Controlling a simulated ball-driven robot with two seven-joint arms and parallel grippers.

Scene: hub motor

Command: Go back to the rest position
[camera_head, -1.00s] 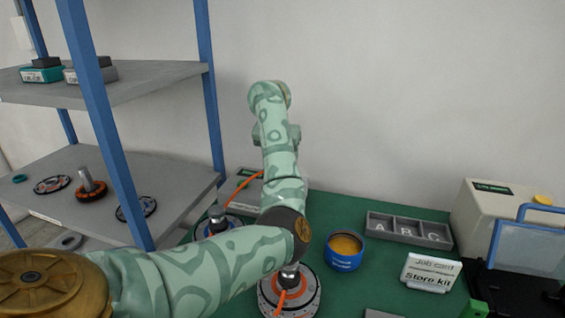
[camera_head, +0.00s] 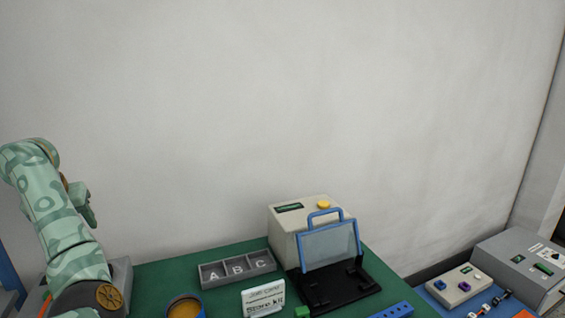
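My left arm comes in at the left edge of the head view, bent upward over the left end of the green bench top (camera_head: 160,275). Its gripper cannot be made out. My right arm and gripper are not in the picture. A grey tray with compartments A, B and C (camera_head: 238,268) stands on the bench. A white job card (camera_head: 263,299) reading "Store kit" stands in front of it, and a blue tin with yellow contents (camera_head: 185,307) is at the bottom edge.
A beige machine with a yellow button (camera_head: 305,215) stands at the back, with a blue-framed clear guard (camera_head: 330,244) over a black base. On the right, a blue surface holds a small control box (camera_head: 460,286) and a grey unit (camera_head: 520,270). The wall behind is bare.

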